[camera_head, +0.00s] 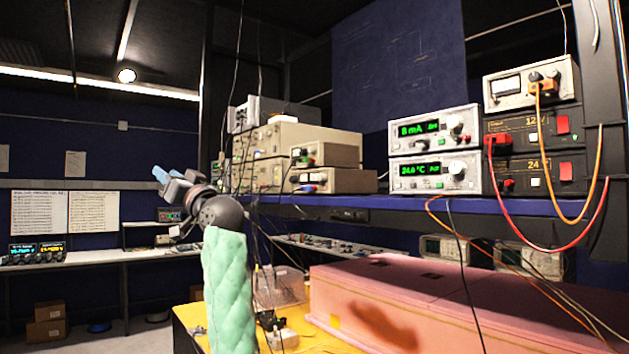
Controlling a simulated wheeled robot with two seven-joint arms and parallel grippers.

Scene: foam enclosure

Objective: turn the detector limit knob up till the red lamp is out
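Two bench units stand stacked on the blue shelf. The upper unit (434,131) shows a green "8 mA" readout and has a round knob (454,122) at its right. I cannot make out a lit red lamp.
Power supplies with red switches (563,124) stand right of the units, with orange and red cables hanging in front. The blue shelf edge (400,205) runs below. A pink foam enclosure (440,295) fills the lower right, beside a yellow surface (187,320). Beige instruments (310,142) stand mid-shelf.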

